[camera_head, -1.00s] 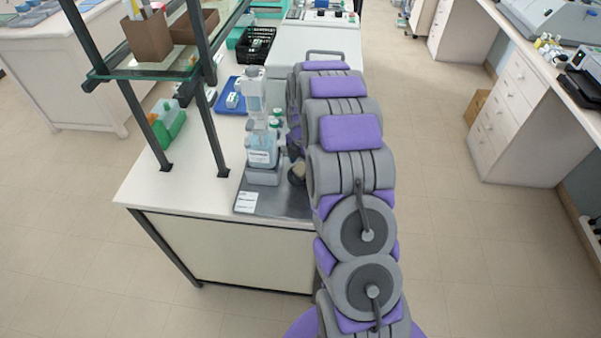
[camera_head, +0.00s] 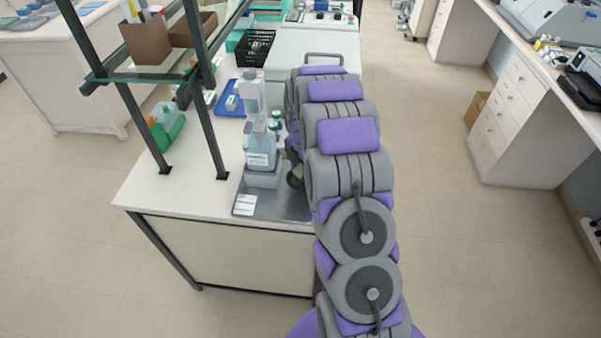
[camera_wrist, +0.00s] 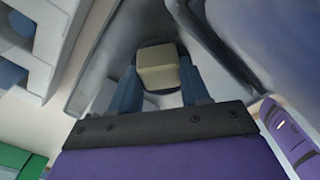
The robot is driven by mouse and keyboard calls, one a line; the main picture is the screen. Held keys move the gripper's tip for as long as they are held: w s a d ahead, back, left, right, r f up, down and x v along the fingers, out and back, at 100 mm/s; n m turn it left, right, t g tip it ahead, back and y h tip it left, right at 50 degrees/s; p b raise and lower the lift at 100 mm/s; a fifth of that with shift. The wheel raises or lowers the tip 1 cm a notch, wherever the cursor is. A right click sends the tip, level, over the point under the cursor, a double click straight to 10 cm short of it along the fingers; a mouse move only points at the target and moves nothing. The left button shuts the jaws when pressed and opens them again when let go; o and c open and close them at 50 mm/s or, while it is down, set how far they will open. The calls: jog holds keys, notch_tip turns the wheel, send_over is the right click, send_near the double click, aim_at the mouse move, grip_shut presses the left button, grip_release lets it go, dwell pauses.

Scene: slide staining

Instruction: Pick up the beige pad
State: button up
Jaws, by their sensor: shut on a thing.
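The beige pad (camera_wrist: 158,70) shows in the wrist view as a small, pale block with rounded edges. It sits between the two blue-grey fingers of my gripper (camera_wrist: 161,84), which is shut on it. A dark rounded patch lies behind the pad, over a grey surface. I cannot tell from this view whether the pad is clear of that surface.
A grey tray (camera_head: 285,204) with a bottle of pale liquid (camera_head: 260,150) stands at the bench's near end, left of my arm.

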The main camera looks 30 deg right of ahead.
aim_at(301, 168)
notch_tip(301, 168, up, 10)
jog(key=p, duration=0.2)
dwell(0.4)
